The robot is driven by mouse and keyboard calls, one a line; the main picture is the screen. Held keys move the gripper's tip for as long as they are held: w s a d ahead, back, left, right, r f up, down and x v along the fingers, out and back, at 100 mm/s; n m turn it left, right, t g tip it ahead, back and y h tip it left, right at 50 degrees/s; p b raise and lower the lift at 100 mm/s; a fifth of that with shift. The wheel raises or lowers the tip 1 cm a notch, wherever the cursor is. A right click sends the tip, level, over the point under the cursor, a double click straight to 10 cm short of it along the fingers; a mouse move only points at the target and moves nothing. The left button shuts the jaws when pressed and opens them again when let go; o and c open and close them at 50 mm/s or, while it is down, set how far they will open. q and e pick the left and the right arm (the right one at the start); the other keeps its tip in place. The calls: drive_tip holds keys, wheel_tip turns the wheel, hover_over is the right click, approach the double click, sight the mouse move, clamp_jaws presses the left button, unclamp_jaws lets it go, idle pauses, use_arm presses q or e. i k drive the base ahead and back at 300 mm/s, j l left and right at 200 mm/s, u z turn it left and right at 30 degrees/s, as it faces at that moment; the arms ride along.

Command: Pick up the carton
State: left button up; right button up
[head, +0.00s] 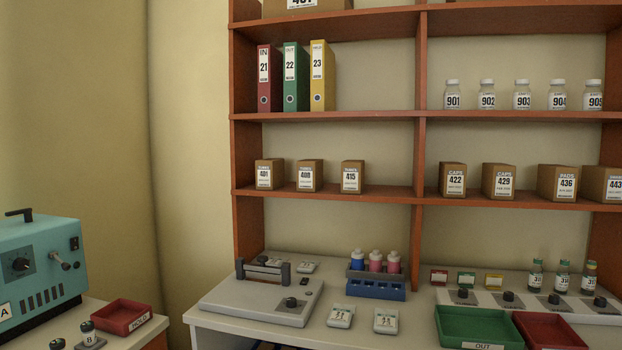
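Several small brown cartons stand upright on the lower shelf of the wooden shelf unit in the head view. On the left are carton 401 (269,174), a carton that seems to read 408 (310,175) and carton 415 (352,176). On the right are carton 422 (453,180), carton 429 (499,181), carton 436 (557,183) and carton 443 (603,184), which the right picture edge cuts. Another carton (305,6) on the top shelf is cut by the upper edge. Neither of my grippers shows.
Binders (290,77) and white bottles (487,95) stand on the middle shelf. Below, the bench holds a grey device (262,300), a blue rack (376,282), a green OUT tray (478,327) and a red tray (548,331). A teal machine (38,268) stands left.

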sight(309, 172)
drive_tip(key=i+j, duration=0.2)
drive_tip(key=i+j+z, duration=0.45)
drive_tip(key=i+j, duration=0.15)
drive_tip(key=i, duration=0.1)
